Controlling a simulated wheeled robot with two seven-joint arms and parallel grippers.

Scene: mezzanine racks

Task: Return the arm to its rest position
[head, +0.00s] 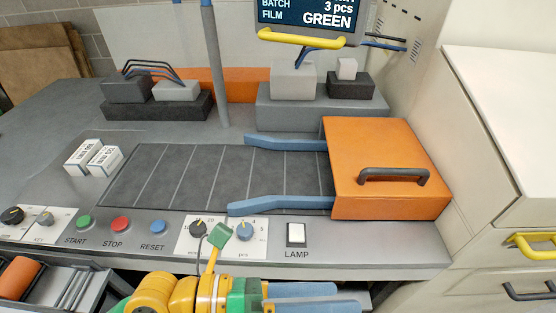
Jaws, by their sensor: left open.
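My left gripper (345,298) is at the bottom middle of the head view, on a yellow and green arm. Its two blue fingers point right and are apart, with no object seen between them. It is in front of the control panel (376,249), below the LAMP switch (296,234). The lower finger is partly cut off by the frame edge. My right gripper is not in the picture.
An orange cover (385,145) with a dark handle stands at the right of the dark conveyor bed (175,172), with blue guides (290,202). White boxes (103,161) lie left. A white cabinet (500,130) stands right. An orange roller (19,277) is at lower left.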

